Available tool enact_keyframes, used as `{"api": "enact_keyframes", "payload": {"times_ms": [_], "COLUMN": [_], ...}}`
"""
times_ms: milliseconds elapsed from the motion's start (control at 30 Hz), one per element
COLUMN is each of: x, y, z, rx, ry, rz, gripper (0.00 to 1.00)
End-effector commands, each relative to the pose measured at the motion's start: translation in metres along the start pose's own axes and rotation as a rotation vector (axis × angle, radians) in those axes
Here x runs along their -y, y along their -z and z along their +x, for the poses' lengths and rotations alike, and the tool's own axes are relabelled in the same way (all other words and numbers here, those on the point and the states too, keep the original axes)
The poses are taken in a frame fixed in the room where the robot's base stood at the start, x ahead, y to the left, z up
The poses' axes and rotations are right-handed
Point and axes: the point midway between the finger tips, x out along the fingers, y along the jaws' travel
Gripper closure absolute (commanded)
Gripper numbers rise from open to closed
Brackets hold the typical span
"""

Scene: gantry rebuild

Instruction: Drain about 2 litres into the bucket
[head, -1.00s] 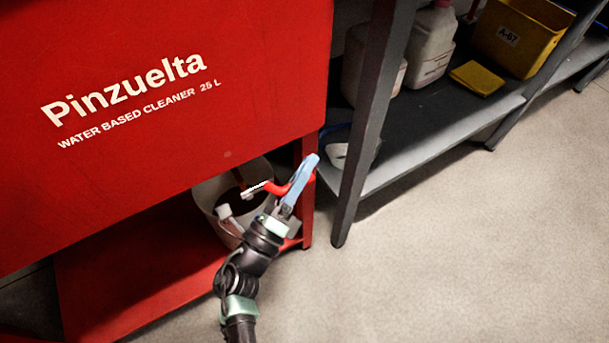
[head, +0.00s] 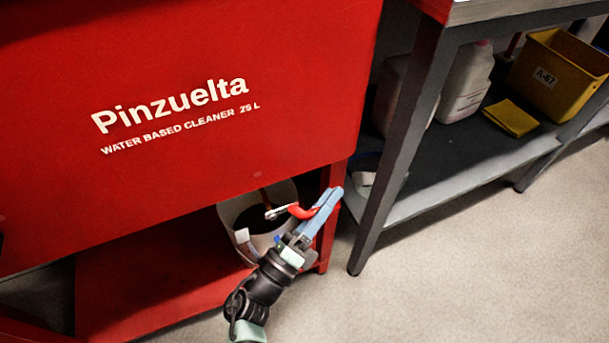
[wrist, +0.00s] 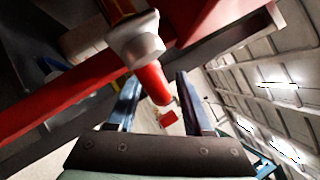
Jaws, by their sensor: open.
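A red tank cabinet (head: 190,190) lettered "Pinzuelta" fills the left of the head view. Below it stands a pale bucket (head: 232,211), dark inside and partly hidden by my arm. A valve with a metal end (head: 275,212) and a red handle (head: 300,211) is over the bucket. My gripper (head: 331,198) has blue fingers and is open beside the red handle. In the wrist view, the handle (wrist: 153,84) reaches from a whitish valve body (wrist: 137,40) into the space between my fingers (wrist: 157,92). Liquid flow and the bucket's level cannot be told.
A red leg (head: 328,240) and low red shelf (head: 150,285) frame the bucket. To the right, a grey rack (head: 395,150) holds white jugs (head: 466,85), a yellow bin (head: 560,75) and a yellow cloth (head: 511,117). The floor (head: 450,270) at lower right is clear.

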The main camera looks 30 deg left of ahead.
Motion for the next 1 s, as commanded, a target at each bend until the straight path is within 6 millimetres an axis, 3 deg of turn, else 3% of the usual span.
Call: {"api": "enact_keyframes", "payload": {"times_ms": [300, 500, 700, 1000], "x": [0.002, 0.001, 0.001, 0.000], "y": [-0.002, -0.001, 0.000, 0.000], "z": [-0.070, -0.103, -0.116, -0.117], "rx": [0.004, 0.003, 0.002, 0.001], "ry": [-0.005, -0.003, -0.001, -0.001], "rz": [-0.002, -0.001, 0.000, 0.000], "gripper": [0.49, 0.49, 0.49, 0.49]}}
